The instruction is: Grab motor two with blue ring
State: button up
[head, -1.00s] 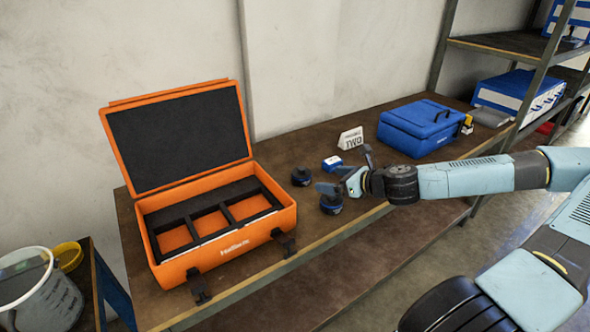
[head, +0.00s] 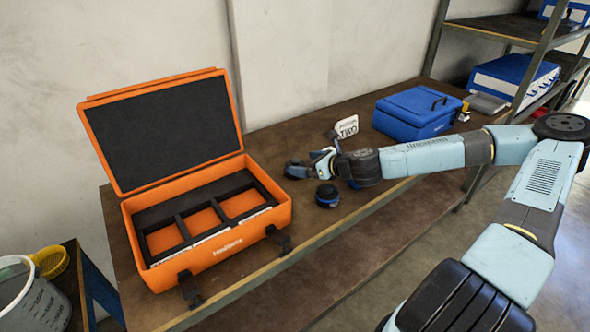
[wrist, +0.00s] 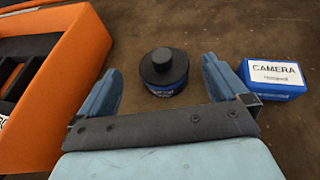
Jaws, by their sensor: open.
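A black motor (wrist: 163,72) with a blue ring around its base stands upright on the table in the wrist view. It lies between and slightly beyond the fingertips of my gripper (wrist: 160,80), which is open and empty, with gaps on both sides. In the head view my gripper (head: 305,164) hangs over the table right of the orange case and largely hides this motor. A second black motor (head: 327,196) with blue on it stands nearer the front edge, below my wrist.
An open orange case (head: 250,235) with empty compartments stands close on the left. A small blue box labelled CAMERA (wrist: 273,81) sits just right of my gripper. A blue case (head: 418,112) is at the back right.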

aim_at(295, 160)
jog(key=shift+x, duration=2.7)
jog(key=shift+w+r, duration=0.1)
jog(key=c, duration=1.4)
